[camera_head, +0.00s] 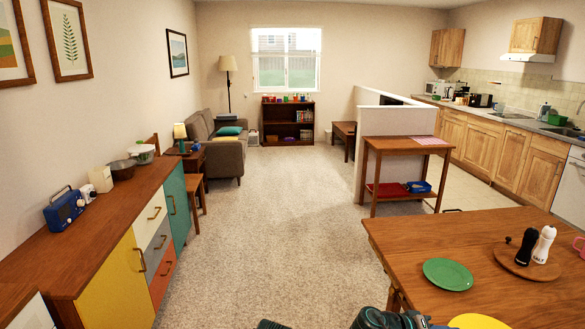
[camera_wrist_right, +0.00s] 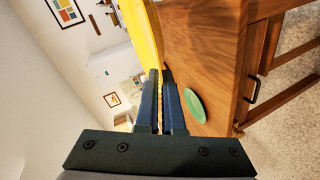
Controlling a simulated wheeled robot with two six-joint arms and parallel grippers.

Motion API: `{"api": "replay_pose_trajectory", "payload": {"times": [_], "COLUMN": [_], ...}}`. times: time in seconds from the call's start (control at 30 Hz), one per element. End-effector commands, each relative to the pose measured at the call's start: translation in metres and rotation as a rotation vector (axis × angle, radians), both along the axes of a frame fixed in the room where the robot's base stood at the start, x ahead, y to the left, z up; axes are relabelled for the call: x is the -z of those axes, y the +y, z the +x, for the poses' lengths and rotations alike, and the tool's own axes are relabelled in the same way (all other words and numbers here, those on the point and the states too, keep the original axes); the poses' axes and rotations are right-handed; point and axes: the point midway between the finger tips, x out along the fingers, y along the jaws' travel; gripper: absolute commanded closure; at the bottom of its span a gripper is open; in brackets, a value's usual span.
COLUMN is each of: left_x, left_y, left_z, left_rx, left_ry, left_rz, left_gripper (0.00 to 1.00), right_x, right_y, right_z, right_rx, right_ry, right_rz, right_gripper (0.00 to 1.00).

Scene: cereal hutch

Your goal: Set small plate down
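A yellow plate (camera_head: 478,321) shows at the bottom edge of the head view, partly cut off, by the near part of the wooden table (camera_head: 410,243). In the right wrist view the yellow plate (camera_wrist_right: 146,35) reaches out from my right gripper (camera_wrist_right: 161,72), whose fingers are closed on its rim. The plate lies roughly level with the tabletop; I cannot tell whether it touches it. A green plate (camera_head: 447,273) rests flat on the table, just beyond the yellow one; it also shows in the right wrist view (camera_wrist_right: 194,105).
A round wooden board (camera_head: 528,270) holds a black mill (camera_head: 526,247) and a white shaker (camera_head: 544,244) right of the green plate. A pink mug (camera_head: 579,247) stands at the right edge. Bare tabletop shows left of and beyond the green plate.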

Motion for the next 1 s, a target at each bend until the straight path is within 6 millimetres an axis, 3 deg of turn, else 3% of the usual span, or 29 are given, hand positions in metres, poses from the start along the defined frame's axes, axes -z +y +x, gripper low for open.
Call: {"api": "replay_pose_trajectory", "payload": {"times": [0.03,0.1,0.3,0.67,0.8,1.0], "left_x": [-0.028,-0.045,-0.072,-0.072,-0.072,-0.072], "left_y": [0.000,0.000,0.000,0.000,0.000,0.000], "left_z": [0.000,0.000,0.000,0.000,0.000,0.000], "left_rx": [0.000,0.000,0.000,0.000,0.000,0.000], "left_ry": [0.000,0.000,0.000,0.000,0.000,0.000], "left_rz": [0.000,0.000,0.000,0.000,0.000,0.000], "left_gripper": [0.28,0.28,0.28,0.28,0.50,0.50], "right_x": [-0.029,-0.045,-0.073,-0.072,-0.072,-0.073], "right_y": [0.000,0.000,0.000,0.000,0.000,0.000], "right_z": [0.000,0.000,0.000,0.000,0.000,0.000], "right_rx": [-0.001,-0.001,0.000,0.000,-0.001,-0.001], "right_ry": [0.000,0.000,0.001,0.001,0.000,0.000], "right_rz": [-0.002,-0.002,-0.002,-0.002,-0.002,-0.002], "right_gripper": [1.00,1.00,1.00,1.00,1.00,1.00]}}
